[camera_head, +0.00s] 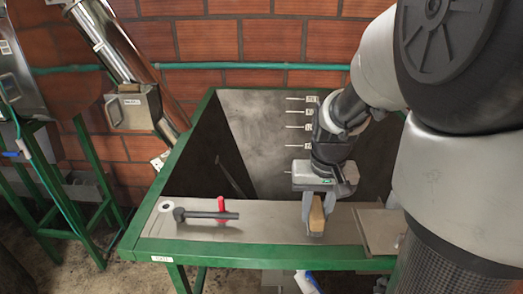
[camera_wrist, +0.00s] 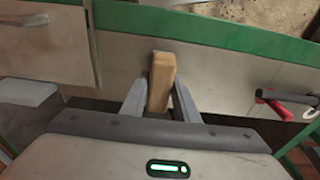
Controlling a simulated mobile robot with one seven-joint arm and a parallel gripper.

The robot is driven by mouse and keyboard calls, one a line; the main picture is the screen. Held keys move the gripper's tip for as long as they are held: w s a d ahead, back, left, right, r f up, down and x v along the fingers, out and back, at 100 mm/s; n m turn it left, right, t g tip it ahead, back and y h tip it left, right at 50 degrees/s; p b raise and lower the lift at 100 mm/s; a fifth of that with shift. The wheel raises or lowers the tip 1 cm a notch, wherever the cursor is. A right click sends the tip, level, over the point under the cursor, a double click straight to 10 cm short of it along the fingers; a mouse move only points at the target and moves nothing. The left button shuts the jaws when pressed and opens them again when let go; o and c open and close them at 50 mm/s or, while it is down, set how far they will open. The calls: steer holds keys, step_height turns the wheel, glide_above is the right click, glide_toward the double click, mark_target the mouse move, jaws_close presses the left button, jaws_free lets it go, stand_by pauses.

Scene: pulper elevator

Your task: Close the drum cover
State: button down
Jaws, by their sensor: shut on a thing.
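My gripper (camera_head: 318,203) points down at the steel ledge along the front of a green-framed hopper. Its fingers are shut on a light brown wooden block (camera_head: 316,220), upright between them; the wrist view also shows the block (camera_wrist: 161,80) between the two grey fingers. I cannot tell for sure which part is the drum cover. A flat metal plate (camera_head: 380,230) lies at the right end of the ledge, partly behind my arm. A metal box with a labelled front (camera_head: 139,108) sits on the slanted tube at the left.
A dark hammer-like tool (camera_head: 205,214) and a red handle (camera_head: 221,207) are on the ledge left of my gripper. The hopper's green rim (camera_head: 180,145) surrounds a deep opening with labelled pegs (camera_head: 300,112). A slanted metal tube (camera_head: 108,42) and green stand are at the left.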

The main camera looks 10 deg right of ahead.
steer(key=shift+f, duration=0.25)
steer(key=c, duration=1.8)
jaws_free()
steer(key=shift+f, duration=0.1)
steer(key=o, duration=0.4)
steer(key=shift+r, duration=0.2)
